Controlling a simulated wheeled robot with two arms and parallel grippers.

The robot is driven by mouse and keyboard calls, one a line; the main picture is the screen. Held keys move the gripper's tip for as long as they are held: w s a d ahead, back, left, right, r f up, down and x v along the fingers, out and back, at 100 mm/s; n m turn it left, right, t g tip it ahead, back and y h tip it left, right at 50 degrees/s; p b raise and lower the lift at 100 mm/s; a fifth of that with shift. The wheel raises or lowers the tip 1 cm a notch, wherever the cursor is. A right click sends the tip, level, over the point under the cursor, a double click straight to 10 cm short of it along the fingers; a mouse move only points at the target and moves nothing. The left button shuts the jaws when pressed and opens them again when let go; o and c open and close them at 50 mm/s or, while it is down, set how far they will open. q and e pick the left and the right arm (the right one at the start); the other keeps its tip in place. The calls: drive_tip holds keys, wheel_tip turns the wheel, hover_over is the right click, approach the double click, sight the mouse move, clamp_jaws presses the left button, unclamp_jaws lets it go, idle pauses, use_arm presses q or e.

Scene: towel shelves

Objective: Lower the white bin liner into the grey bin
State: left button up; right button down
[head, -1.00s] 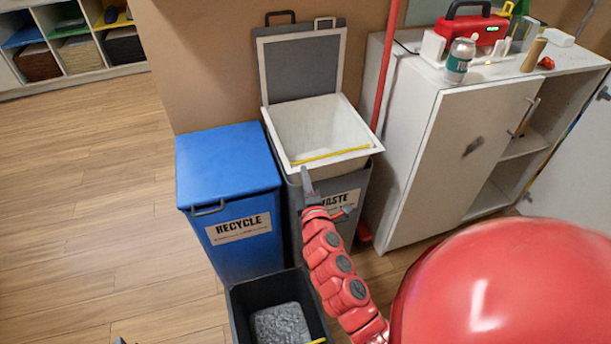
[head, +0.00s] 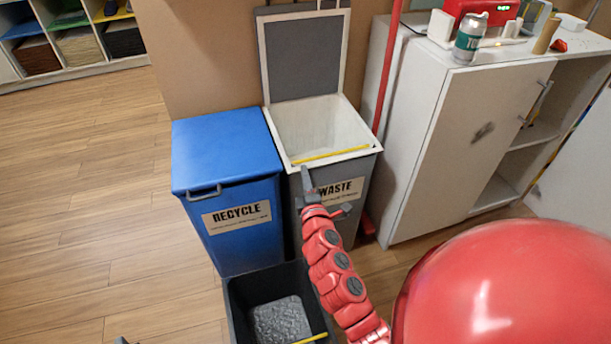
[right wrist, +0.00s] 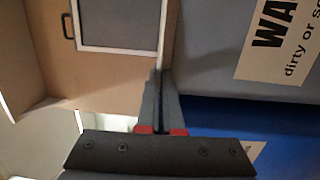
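The white bin liner (head: 322,123) sits in the top of the grey bin (head: 362,188) labelled WASTE. Its white rim lies close along the bin's top edge, with a yellow strip at the front. The grey bin also shows in the right wrist view (right wrist: 215,60). My right gripper (head: 306,172) is at the left part of the liner's front rim. In the right wrist view its fingers (right wrist: 160,78) are close together, seemingly shut on the rim. A small dark sliver at the head view's bottom edge may be my left gripper; its state does not show.
The grey lid (head: 303,58) stands open behind the liner. A blue RECYCLE bin (head: 225,150) stands beside it on the left. A black bin (head: 240,315) with grey contents stands in front. A white cabinet (head: 445,150) is at the right. Floor at left is clear.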

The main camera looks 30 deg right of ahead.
idle(0.3)
drive_tip(key=shift+w+r+g+b, duration=0.1)
drive_tip(key=shift+g+b, duration=0.2)
drive_tip(key=shift+b, duration=0.3)
drive_tip(key=shift+w+d+r, duration=0.15)
drive_tip(key=shift+r, duration=0.1)
drive_tip(key=shift+w, duration=0.15)
idle(0.4)
drive_tip(key=shift+d+r, duration=0.1)
drive_tip(key=shift+r, duration=0.1)
drive_tip(key=shift+w, duration=0.25)
idle(0.4)
drive_tip(key=shift+f+b, duration=0.3)
drive_tip(key=shift+f, duration=0.15)
idle(0.8)
